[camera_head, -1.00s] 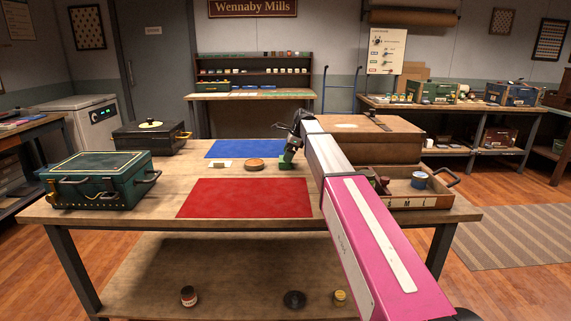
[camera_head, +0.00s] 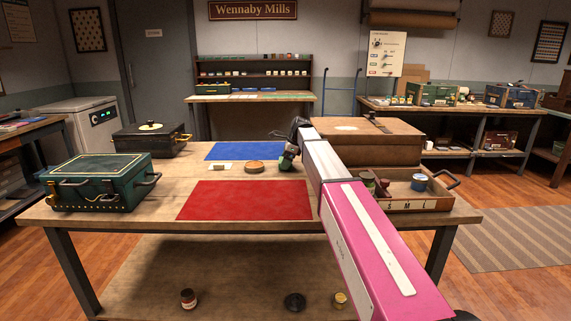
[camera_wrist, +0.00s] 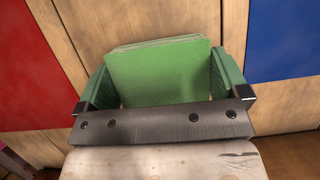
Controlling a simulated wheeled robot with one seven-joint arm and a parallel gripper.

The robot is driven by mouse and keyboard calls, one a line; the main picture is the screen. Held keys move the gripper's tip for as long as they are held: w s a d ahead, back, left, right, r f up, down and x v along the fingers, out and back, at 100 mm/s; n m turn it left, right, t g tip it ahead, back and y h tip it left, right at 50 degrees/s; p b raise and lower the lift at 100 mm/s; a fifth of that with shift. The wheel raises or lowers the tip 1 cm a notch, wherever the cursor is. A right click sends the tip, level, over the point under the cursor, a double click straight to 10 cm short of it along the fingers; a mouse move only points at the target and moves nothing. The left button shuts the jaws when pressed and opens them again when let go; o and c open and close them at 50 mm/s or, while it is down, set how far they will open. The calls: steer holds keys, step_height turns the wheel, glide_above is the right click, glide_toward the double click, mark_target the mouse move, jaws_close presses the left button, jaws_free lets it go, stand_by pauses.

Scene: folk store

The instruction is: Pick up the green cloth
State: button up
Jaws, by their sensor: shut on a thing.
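A folded green cloth (camera_wrist: 160,75) shows in the wrist view between the two green finger pads of my gripper (camera_wrist: 165,80). My gripper is shut on it, with a pad against or very close to each side. In the head view my gripper (camera_head: 286,162) is over the table between the red mat (camera_head: 245,200) and the blue mat (camera_head: 245,150), left of the brown case. The cloth is small and mostly hidden there. I cannot tell how high it is above the wood.
A round wooden dish (camera_head: 254,167) and a small pale card (camera_head: 220,167) lie left of my gripper. A green case (camera_head: 100,182) and a black case (camera_head: 150,138) stand at the left. A brown case (camera_head: 367,142) and an open tray (camera_head: 412,205) stand at the right.

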steer(key=shift+r, duration=0.45)
step_height(320, 180, up, 3)
steer(key=shift+f, duration=0.1)
steer(key=s+a+r, duration=0.6)
steer(key=s+r, duration=0.1)
steer(key=s, duration=0.2)
steer(key=shift+s+a, duration=0.15)
steer(key=shift+s, duration=0.25)
steer(key=shift+o, duration=1.2)
steer(key=shift+c, duration=0.8)
steer(key=shift+s, duration=0.1)
